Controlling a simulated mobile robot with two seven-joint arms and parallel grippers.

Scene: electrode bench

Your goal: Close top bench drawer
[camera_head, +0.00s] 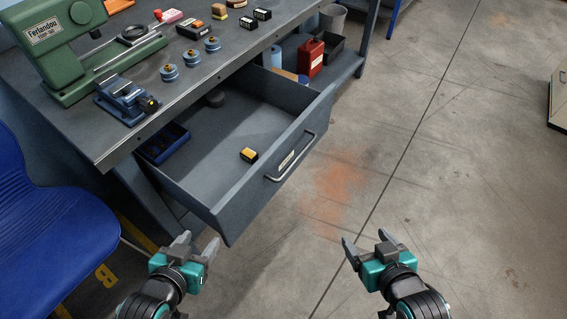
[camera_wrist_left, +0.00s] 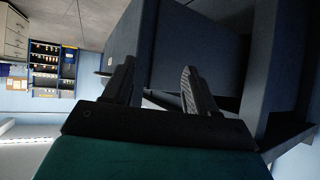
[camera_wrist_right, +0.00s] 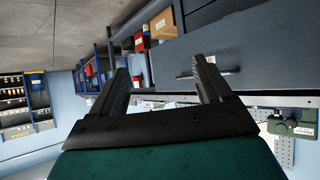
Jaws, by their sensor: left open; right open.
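The top bench drawer (camera_head: 238,196) is pulled well out from under the grey bench (camera_head: 106,131) in the head view. Its front carries a metal bar handle (camera_head: 291,163). My left gripper (camera_head: 195,246) is open and empty, below the drawer's near front corner. My right gripper (camera_head: 366,243) is open and empty, right of the drawer front and apart from it. The handle also shows in the right wrist view (camera_wrist_right: 207,75).
A green machine (camera_head: 75,45), a blue vise (camera_head: 126,98) and blue round pieces (camera_head: 169,73) stand on the bench. A blue chair (camera_head: 50,200) is at the left. A red can (camera_head: 310,57) sits on the lower shelf.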

